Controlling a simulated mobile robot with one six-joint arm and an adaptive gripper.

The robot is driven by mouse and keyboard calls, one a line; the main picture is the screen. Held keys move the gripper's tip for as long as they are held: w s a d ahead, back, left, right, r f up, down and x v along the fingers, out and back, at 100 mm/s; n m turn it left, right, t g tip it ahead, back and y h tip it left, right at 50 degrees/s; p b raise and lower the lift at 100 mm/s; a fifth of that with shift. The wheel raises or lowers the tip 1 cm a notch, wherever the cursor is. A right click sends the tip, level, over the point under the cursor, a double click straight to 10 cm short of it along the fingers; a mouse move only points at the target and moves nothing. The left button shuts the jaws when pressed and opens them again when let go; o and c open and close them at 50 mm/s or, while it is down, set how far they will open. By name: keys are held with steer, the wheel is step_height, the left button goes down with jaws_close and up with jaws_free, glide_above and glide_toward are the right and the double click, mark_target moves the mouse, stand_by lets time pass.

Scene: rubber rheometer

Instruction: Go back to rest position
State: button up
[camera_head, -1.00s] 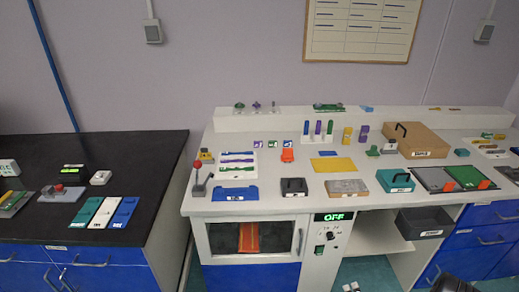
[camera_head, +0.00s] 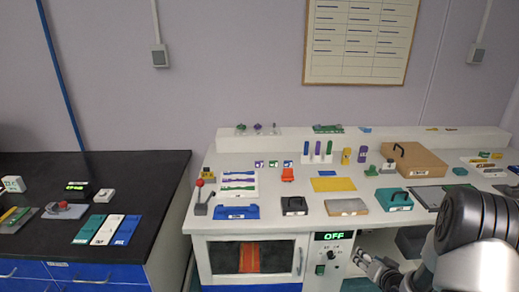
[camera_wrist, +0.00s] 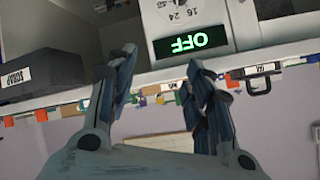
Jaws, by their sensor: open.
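My gripper (camera_head: 372,268) shows at the lower right in the head view, in front of the machine's dial panel and below the bench top. In the wrist view my gripper (camera_wrist: 165,80) has its two fingers apart with nothing between them. The wrist view is upside down and shows the green OFF display (camera_wrist: 180,44) just beyond the fingertips. The same OFF display (camera_head: 333,236) is in the head view, above a dial and a green button. My arm hides part of the right side of the bench.
The white bench (camera_head: 290,215) carries several small items, a cardboard box (camera_head: 415,161) and a teal case (camera_head: 394,199). A dark scrap bin (camera_wrist: 55,75) is left in the wrist view. A black bench (camera_head: 150,170) stands at the left, with a gap between benches.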

steer(key=s+a+r+n+g+h, duration=0.1)
steer(key=s+a+r, duration=0.2)
steer(key=r, duration=0.4)
steer(key=s+a+r+n+g, duration=0.1)
steer(key=s+a+r, duration=0.15)
steer(key=r, duration=0.35)
steer(key=s+a+r+g+h, duration=0.1)
steer(key=s+a+r, duration=0.25)
steer(key=r, duration=0.35)
steer(key=s+a+r+n+g, duration=0.1)
steer(key=s+a, duration=0.3)
steer(key=s, duration=0.4)
steer(key=s+a+r+n+g+y, duration=0.1)
steer(key=s+a, duration=0.3)
steer(key=s, duration=0.5)
steer(key=s+a+r+n+g+y, duration=0.1)
steer(key=s+a+r+g, duration=0.1)
steer(key=s, duration=0.6)
steer(key=shift+s+a+r+n, duration=0.15)
steer(key=shift+a+r+n, duration=0.15)
steer(key=shift+a+r, duration=0.45)
steer(key=shift+a+f, duration=0.15)
steer(key=shift+c, duration=0.6)
